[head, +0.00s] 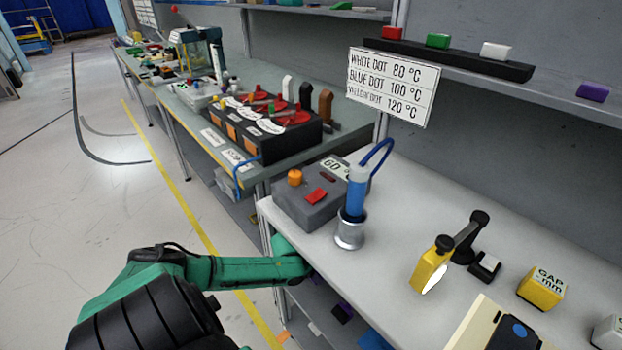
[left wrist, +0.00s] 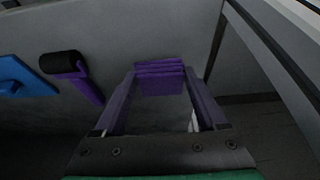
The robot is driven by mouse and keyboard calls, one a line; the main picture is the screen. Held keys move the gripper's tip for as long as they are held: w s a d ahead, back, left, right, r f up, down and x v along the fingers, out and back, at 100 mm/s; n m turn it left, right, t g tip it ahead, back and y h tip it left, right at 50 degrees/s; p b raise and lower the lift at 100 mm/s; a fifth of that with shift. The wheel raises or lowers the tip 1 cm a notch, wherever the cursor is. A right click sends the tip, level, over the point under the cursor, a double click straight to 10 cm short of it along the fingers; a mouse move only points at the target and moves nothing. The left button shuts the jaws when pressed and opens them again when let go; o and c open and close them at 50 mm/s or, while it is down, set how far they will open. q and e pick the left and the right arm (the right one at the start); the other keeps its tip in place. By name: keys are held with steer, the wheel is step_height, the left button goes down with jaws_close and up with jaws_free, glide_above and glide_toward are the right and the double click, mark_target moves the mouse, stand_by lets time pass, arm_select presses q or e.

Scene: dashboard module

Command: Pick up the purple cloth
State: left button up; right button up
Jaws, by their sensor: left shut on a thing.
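The purple cloth (left wrist: 160,84) shows in the left wrist view as a folded, layered stack. It sits between the two fingers of my left gripper (left wrist: 160,74), which is shut on it. The fingers stand well apart, with the cloth filling the gap at their tips. In the head view my green left arm reaches in from the left and goes below the edge of the white workbench (head: 400,215). The bench hides the gripper and the cloth there. My right gripper is in neither view.
In the left wrist view, a purple-handled black roller (left wrist: 75,72) and a blue item (left wrist: 25,76) lie left of the gripper. A dark post (left wrist: 215,45) stands to the right. On the bench are a grey box (head: 300,208) and a blue tool in a metal cup (head: 349,232).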

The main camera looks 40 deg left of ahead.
arm_select(q)
steer(key=s+a+p, duration=0.1)
steer(key=s+p, duration=0.3)
steer(key=s, duration=1.4)
steer(key=shift+a+r, duration=0.15)
steer(key=shift+a, duration=0.1)
